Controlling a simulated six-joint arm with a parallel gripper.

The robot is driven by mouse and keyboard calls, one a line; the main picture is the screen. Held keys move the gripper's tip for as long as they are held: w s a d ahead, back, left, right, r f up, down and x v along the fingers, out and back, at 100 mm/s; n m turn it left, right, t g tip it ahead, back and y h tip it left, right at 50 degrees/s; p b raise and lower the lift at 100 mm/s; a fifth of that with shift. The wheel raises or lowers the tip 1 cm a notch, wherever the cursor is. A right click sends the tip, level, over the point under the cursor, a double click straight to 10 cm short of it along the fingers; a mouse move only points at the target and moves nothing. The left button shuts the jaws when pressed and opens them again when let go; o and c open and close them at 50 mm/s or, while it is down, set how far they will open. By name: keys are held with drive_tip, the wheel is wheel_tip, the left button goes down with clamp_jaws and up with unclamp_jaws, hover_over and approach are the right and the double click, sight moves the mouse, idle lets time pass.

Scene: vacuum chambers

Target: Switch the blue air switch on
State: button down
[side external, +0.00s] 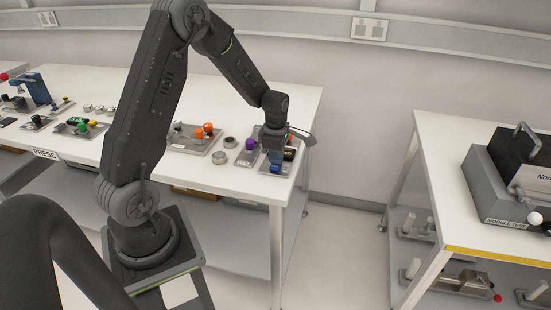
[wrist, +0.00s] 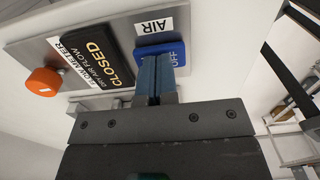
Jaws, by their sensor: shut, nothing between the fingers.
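The blue air switch (wrist: 174,52) sits on a grey panel under a white AIR label (wrist: 153,26) in the wrist view. The letters OFF show on its face. My gripper (wrist: 156,62) is shut and empty, its blue fingertips over the lower part of the switch. I cannot tell whether they touch it. In the side view my gripper (side external: 273,156) points down at the right end of the white bench, and the blue switch (side external: 275,169) shows just below the fingertips.
Beside the switch, a black CLOSED dry air flow sign (wrist: 97,57) and an orange knob (wrist: 43,81) sit on the same panel. A purple knob (side external: 250,144) and orange knobs (side external: 203,131) stand left along the bench. A gap separates the bench from the right table (side external: 440,135).

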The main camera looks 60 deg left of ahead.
sight(275, 166)
wheel_tip(275, 166, up, 14)
idle(0.6)
drive_tip(key=shift+s+d+f, duration=0.1)
drive_tip(key=shift+s+d, duration=0.35)
drive_tip(key=shift+s, duration=0.05)
drive_tip(key=shift+f, duration=0.1)
wheel_tip(275, 166, down, 14)
drive_tip(key=shift+r, duration=0.1)
idle(0.5)
drive_tip(key=shift+f, duration=0.25)
idle(0.4)
